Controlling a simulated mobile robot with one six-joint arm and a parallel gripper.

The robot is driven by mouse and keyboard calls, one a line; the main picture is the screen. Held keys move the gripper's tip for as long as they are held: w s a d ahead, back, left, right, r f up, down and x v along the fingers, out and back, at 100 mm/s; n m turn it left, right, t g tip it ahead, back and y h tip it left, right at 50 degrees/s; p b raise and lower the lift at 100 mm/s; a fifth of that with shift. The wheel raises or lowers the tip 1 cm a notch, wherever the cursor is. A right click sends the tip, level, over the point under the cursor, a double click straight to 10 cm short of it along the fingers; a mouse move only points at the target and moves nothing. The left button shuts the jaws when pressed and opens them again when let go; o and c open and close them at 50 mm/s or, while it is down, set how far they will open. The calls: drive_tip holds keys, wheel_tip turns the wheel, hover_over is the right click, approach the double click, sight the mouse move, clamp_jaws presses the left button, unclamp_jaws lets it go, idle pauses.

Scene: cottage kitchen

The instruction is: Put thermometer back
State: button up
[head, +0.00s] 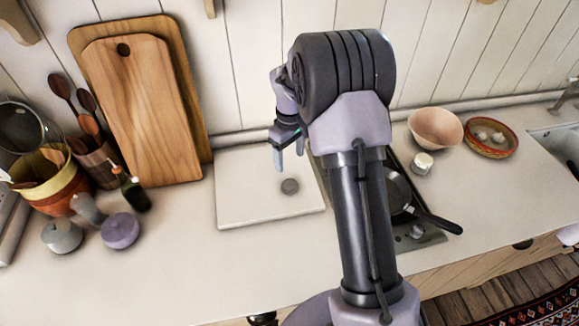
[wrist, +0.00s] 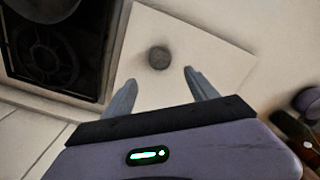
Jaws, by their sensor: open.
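A small round dark grey disc (head: 290,186) lies on a white square board (head: 243,205) on the counter. It also shows in the wrist view (wrist: 158,57). It may be the thermometer, but no dial or markings can be made out. No other thing in view is clearly a thermometer. My gripper (head: 289,160) is open and empty above the board. In the wrist view my gripper (wrist: 159,79) has its two fingers apart, and the disc appears beyond the fingertips, between their lines. The fingers do not touch it.
A stove with a dark pan (head: 397,192) stands right of the board, partly hidden by my arm. Wooden cutting boards (head: 150,110) lean on the wall. Jars (head: 120,231) and utensils crowd the left. A pink bowl (head: 436,128) stands at right. The front counter is clear.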

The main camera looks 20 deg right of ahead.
drive_tip(key=s+a+r+m+t, duration=0.15)
drive_tip(key=s+a+r, duration=0.3)
drive_tip(key=r, duration=0.45)
drive_tip(key=s+a+r+m+t, duration=0.1)
drive_tip(key=s+a+r+m, duration=0.15)
drive_tip(key=s+r, duration=0.4)
drive_tip(key=s+a+r+m+t+y, duration=0.1)
drive_tip(key=s+a, duration=0.3)
drive_tip(key=s, duration=0.4)
drive_tip(key=s+a+r+m+t+y, duration=0.1)
drive_tip(key=s+a+r+m+t, duration=0.1)
drive_tip(key=s, duration=0.7)
wheel_tip(320, 180, up, 3)
drive_tip(key=shift+a+f+m, duration=0.2)
drive_tip(key=shift+a+m, duration=0.7)
drive_tip(key=shift+s, duration=0.15)
wheel_tip(320, 180, down, 16)
drive_tip(key=b, duration=1.5)
drive_tip(key=shift+r+b, duration=0.25)
drive_tip(key=shift+b, duration=0.05)
